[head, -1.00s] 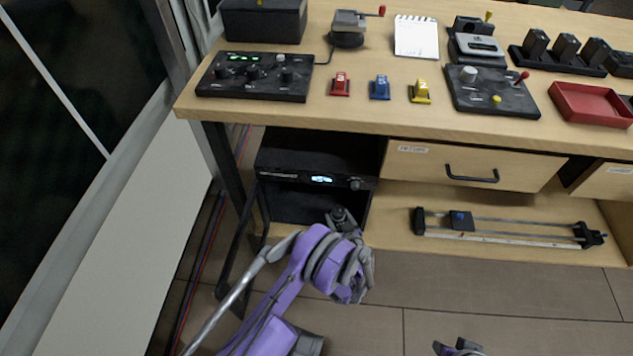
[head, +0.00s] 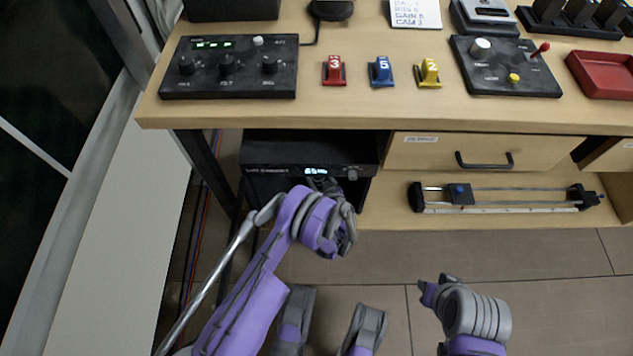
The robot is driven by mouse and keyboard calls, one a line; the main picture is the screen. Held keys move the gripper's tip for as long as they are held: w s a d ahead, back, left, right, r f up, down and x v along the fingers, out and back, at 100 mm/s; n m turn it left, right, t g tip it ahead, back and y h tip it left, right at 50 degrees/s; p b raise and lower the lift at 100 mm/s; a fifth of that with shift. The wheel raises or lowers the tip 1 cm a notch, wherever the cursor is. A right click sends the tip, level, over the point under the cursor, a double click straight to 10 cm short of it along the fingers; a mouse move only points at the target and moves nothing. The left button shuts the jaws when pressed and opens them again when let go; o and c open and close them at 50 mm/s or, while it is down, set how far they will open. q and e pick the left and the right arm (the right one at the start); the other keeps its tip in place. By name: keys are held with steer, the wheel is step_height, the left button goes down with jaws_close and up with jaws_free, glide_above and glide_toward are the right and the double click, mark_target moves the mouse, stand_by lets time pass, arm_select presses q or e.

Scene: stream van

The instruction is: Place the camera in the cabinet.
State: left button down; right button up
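A black box-shaped unit (head: 262,150) with a lit display and a knob stands under the desk at the left; it looks like the cabinet. Its lower front is dark and partly hidden by my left arm. My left gripper (head: 325,186) is in front of this lower part, small and dark, and I cannot tell whether it is open or holds anything. I cannot make out a camera for certain in this view. My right gripper (head: 440,284) is low over the floor, right of the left arm and apart from the desk; its fingers are unclear.
The desk top (head: 370,110) holds a black control panel (head: 225,82), red, blue and yellow numbered pieces, another panel (head: 500,82) and a red tray (head: 605,75). A closed drawer (head: 430,150) is right of the unit. A rail device (head: 505,197) lies on the lower shelf.

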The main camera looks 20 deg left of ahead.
mark_target(319, 186)
arm_select(q)
steer(key=shift+f+b, duration=0.65)
steer(key=shift+f, duration=2.25)
jaws_free()
steer(key=shift+f, duration=0.15)
steer(key=shift+s+d+r, duration=0.2)
steer(key=shift+s+r, duration=0.05)
steer(key=p+v, duration=0.3)
steer(key=v, duration=0.8)
steer(key=shift+s+r, duration=0.15)
steer(key=shift+s, duration=0.05)
